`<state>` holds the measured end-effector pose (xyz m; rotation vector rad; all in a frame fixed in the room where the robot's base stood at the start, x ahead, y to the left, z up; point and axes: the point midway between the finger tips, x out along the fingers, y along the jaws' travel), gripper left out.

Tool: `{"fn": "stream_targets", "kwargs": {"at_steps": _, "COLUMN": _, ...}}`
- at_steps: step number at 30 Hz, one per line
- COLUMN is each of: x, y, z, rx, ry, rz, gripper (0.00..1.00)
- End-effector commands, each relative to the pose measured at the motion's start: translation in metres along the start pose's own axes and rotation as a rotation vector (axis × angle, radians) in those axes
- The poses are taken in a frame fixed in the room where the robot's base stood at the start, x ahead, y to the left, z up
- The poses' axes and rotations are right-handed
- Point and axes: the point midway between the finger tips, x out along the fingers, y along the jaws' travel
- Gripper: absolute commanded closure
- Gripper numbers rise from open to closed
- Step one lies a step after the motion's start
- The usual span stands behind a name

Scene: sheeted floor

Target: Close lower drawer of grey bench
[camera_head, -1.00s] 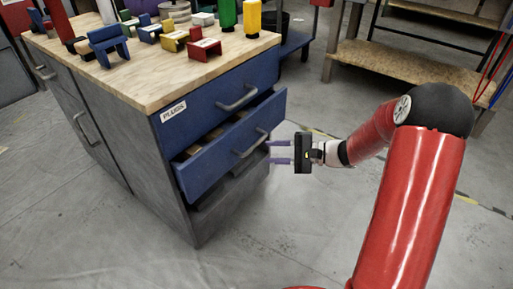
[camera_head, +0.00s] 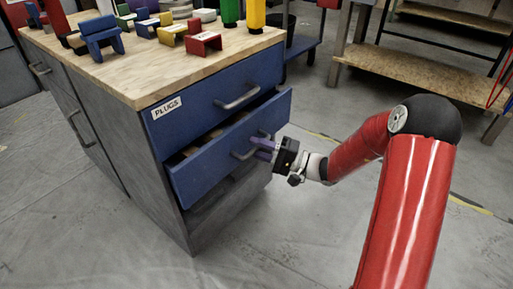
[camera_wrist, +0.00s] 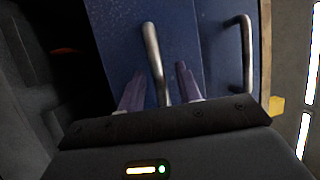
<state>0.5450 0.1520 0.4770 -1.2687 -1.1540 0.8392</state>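The grey bench (camera_head: 160,190) has two blue drawers on its front. The lower drawer (camera_head: 205,178) is pulled out, and its open top shows a dark inside. Its metal handle (camera_wrist: 153,55) appears between my two purple fingers in the wrist view. My gripper (camera_head: 262,148) is at the right part of the lower drawer's front, close to the handle. The fingers are apart in the wrist view (camera_wrist: 160,70), with gaps to the handle on both sides. Whether either finger touches the drawer front cannot be told. The upper drawer (camera_head: 195,118) is shut.
A label marks the upper drawer. A wooden-shelved table (camera_head: 430,72) stands behind at right. The floor (camera_head: 290,235) before the bench is clear.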

Motion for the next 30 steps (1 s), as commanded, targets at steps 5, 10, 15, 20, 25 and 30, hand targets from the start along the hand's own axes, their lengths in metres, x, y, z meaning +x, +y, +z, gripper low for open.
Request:
{"fn": "stream_targets", "kwargs": {"at_steps": 5, "x": 0.0061, "y": 0.0, "z": 0.0002, "rx": 0.0, "ry": -0.001, "rz": 0.001, "gripper": 0.66}}
{"fn": "stream_targets", "kwargs": {"at_steps": 10, "x": 0.0059, "y": -0.0001, "z": 0.0001, "rx": 0.0, "ry": -0.001, "rz": 0.001, "gripper": 0.66}}
{"fn": "stream_targets", "kwargs": {"at_steps": 15, "x": 0.0058, "y": -0.0001, "z": 0.0, "rx": 0.0, "ry": -0.001, "rz": 0.001, "gripper": 0.88}}
{"fn": "stream_targets", "kwargs": {"at_steps": 20, "x": 0.0057, "y": 0.0, "z": 0.0, "rx": 0.0, "ry": 0.0, "rz": 0.001, "gripper": 1.0}}
{"fn": "stream_targets", "kwargs": {"at_steps": 25, "x": 0.0056, "y": 0.0001, "z": 0.0, "rx": 0.0, "ry": 0.0, "rz": 0.001, "gripper": 1.0}}
{"fn": "stream_targets", "kwargs": {"at_steps": 30, "x": 0.0108, "y": 0.0027, "z": -0.0019, "rx": 0.0, "ry": -0.002, "rz": 0.001, "gripper": 1.0}}
